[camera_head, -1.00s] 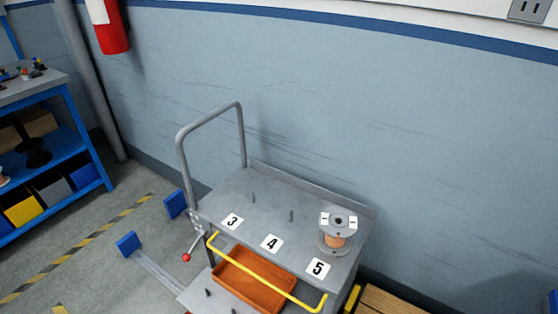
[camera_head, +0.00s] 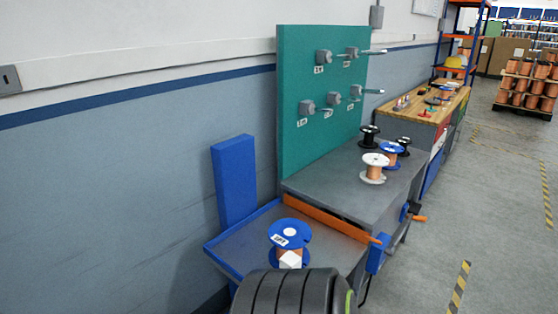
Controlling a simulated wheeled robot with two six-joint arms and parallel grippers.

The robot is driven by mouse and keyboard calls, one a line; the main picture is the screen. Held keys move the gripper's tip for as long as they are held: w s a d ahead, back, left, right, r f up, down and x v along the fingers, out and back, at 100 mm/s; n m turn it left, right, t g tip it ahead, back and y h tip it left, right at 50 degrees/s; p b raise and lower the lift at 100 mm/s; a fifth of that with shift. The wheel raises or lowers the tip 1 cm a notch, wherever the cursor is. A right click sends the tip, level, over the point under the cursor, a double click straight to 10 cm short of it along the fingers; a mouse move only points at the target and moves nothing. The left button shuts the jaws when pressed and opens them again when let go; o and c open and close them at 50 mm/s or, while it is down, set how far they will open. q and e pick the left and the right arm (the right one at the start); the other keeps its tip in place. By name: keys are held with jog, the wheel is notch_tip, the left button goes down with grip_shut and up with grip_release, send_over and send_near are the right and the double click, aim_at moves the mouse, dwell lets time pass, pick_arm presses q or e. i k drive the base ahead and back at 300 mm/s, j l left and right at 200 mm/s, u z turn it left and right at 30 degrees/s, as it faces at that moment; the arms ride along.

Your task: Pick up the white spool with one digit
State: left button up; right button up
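A white spool (camera_head: 375,168) with copper-coloured winding stands upright on the grey bench top (camera_head: 335,190), towards its right side. Its top flange is white; no digit on it can be made out at this size. A blue spool (camera_head: 394,154) stands just behind it and to the right. A larger blue spool (camera_head: 290,233) with a label of several characters stands nearer, on the lower blue-edged tray (camera_head: 232,250). Neither of my grippers shows in the head view.
Two black spools (camera_head: 369,135) stand at the back of the bench. A teal panel (camera_head: 300,80) with grey pegs rises along its wall side. An orange bar (camera_head: 325,217) edges the bench front. The floor (camera_head: 490,220) on the right is clear.

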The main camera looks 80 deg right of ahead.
aim_at(375, 162)
jog(key=k+z, duration=0.1)
jog(key=z, duration=3.05)
jog(key=i+z, duration=0.1)
jog(key=i, duration=0.2)
jog(key=i+l+u, duration=0.2)
jog(key=i+l, duration=0.45)
jog(key=i, duration=0.15)
jog(key=u, duration=3.8)
